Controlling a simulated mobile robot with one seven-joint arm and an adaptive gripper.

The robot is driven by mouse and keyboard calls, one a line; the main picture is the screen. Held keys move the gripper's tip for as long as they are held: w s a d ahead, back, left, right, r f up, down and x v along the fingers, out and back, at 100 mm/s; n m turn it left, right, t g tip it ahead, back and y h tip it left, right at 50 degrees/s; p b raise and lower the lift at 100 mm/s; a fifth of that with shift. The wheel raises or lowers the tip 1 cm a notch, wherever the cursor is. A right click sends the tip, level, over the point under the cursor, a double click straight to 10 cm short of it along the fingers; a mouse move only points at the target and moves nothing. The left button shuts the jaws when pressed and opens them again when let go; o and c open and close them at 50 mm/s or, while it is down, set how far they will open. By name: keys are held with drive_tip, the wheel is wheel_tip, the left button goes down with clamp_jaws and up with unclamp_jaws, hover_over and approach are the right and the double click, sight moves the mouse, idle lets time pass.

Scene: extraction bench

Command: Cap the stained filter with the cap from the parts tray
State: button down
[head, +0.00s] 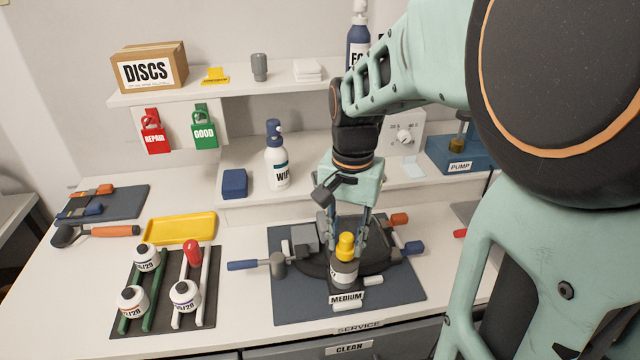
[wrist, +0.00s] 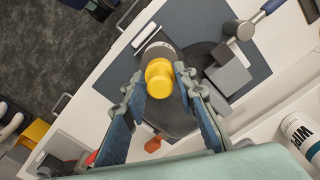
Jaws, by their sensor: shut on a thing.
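My gripper (head: 347,240) is shut on a yellow cap (head: 346,244), which has a wide base and a narrower top. The wrist view shows the cap (wrist: 158,78) between the two blue finger pads. The cap is over the top of a white and grey filter canister (head: 343,273) at the MEDIUM label, and the canister also shows in the wrist view (wrist: 155,48). I cannot tell whether the cap is seated or only touching, and no stain is clear. The yellow tray (head: 180,229) at the left looks empty.
Several white canisters (head: 185,295) and a red-topped piece stand on the green and white rails at left. A WIPE bottle (head: 277,165) stands behind.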

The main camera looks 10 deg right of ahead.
sight(347, 236)
drive_tip(key=shift+f+b, duration=0.5)
drive_tip(key=shift+f, duration=0.3)
drive_tip(key=c, duration=1.5)
unclamp_jaws()
drive_tip(key=shift+r, duration=0.1)
wheel_tip(347, 236, up, 12)
drive_tip(key=shift+f, duration=0.1)
